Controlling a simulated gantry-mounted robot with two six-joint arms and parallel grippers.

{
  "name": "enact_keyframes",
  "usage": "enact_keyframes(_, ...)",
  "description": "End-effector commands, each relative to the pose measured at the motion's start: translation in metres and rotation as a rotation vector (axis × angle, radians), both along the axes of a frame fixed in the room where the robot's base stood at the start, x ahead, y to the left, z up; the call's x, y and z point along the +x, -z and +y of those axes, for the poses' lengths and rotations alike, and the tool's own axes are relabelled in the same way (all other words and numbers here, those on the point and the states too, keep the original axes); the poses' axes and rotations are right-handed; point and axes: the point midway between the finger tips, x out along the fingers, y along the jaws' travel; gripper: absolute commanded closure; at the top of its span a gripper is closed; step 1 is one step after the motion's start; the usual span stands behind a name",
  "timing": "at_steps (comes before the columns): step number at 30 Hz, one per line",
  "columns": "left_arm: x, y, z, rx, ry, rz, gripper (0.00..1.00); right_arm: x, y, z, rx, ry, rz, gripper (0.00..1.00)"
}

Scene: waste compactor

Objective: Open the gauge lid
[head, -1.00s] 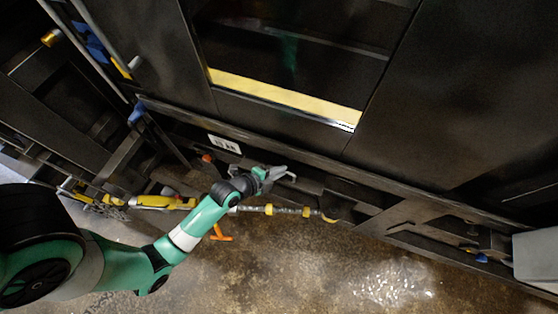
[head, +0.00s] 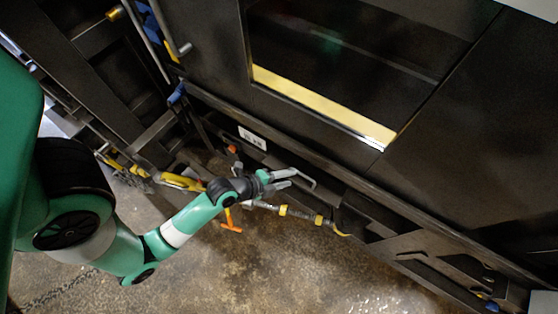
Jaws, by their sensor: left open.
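I cannot make out a gauge or its lid in the head view. My left gripper (head: 303,186) is open, with its two grey fingers spread and nothing between them. It is in front of the lower edge of the dark compactor body (head: 440,150), below and right of a small white label (head: 252,138). I cannot tell whether the fingers touch the frame behind them. My right gripper is out of view.
A hose with yellow bands (head: 284,210) runs just below the gripper. An orange T-handle (head: 231,228) hangs left of it. A yellow strip (head: 325,106) edges the dark opening above. The brown floor (head: 290,275) below is clear.

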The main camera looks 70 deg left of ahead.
Motion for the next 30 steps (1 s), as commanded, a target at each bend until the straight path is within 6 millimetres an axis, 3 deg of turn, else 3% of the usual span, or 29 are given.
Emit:
enact_keyframes(3,-0.02,-0.014,-0.003,-0.001,-0.004,0.001,0.58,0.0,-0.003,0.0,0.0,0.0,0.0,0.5)
enact_keyframes(8,-0.033,-0.024,-0.006,0.0,-0.001,0.0,0.58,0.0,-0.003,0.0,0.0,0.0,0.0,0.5)
enact_keyframes(30,-0.034,-0.024,-0.007,0.0,0.0,0.0,0.58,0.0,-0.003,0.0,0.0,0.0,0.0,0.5)
